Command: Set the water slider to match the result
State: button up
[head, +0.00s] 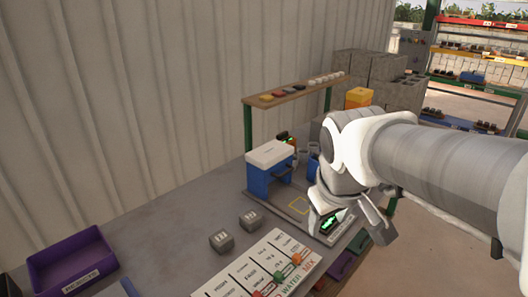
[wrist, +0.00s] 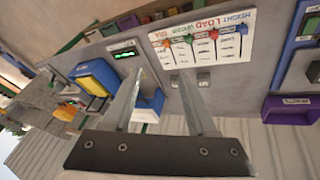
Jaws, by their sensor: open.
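The slider board (head: 262,262) is a white panel at the front of the grey bench. It also shows in the wrist view (wrist: 206,50), lettered HEIGHT, LOAD, WATER and MIX. The water slider has a green knob (wrist: 188,38), also in the head view (head: 277,276), between the orange knob (wrist: 166,43) and the red knob (wrist: 213,34). A small display (wrist: 124,54) with green lit characters sits beside the board; its reading is too small to read. My gripper (wrist: 163,74) is open and empty. In the head view it hangs near the display, right of the knobs and apart from them.
A blue press with a white top (head: 270,160) stands behind a yellow outlined square (head: 298,205). Two grey blocks (head: 221,240) (head: 251,219) lie left of the board. A purple rejects tray (head: 75,262) is at far left. A wooden shelf (head: 300,90) stands behind.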

jog(key=w+a+f+n, duration=0.1)
jog(key=w+n, duration=0.1)
jog(key=w, duration=0.2)
jog(key=n+g+y+p, duration=0.1)
jog(key=n+g+p, duration=0.2)
jog(key=g+p, duration=0.2)
send_near(279, 274)
notch_tip(279, 274, down, 9)
jog(key=shift+s+a+f, duration=0.1)
grip_shut()
dwell(1.4)
